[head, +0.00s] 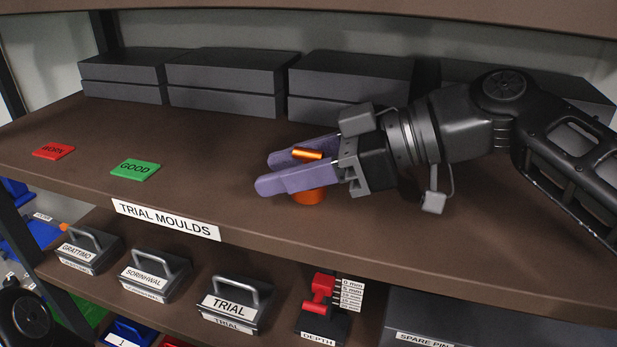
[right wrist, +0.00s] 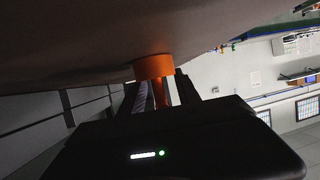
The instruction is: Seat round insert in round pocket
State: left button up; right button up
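The orange round insert (head: 308,196) is upright at the shelf's middle, with a wide round base below and an orange bar on top. My right gripper (head: 278,172) reaches in from the right, its purple fingers on both sides of the insert's narrow part, between base and bar, and looks shut on it. In the right wrist view the insert's wide base (right wrist: 153,66) meets the brown shelf surface or lies very close to it; its narrower part shows between the fingers. I cannot make out a round pocket. My left gripper is not in view.
A red tag (head: 53,151) and a green GOOD tag (head: 135,169) lie on the shelf (head: 215,165) at left. Dark boxes (head: 225,75) line the back. Handled blocks (head: 236,302) and a red DEPTH gauge (head: 320,295) stand below.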

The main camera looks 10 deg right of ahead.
jog(key=shift+c, duration=0.2)
grip_shut()
dwell(0.4)
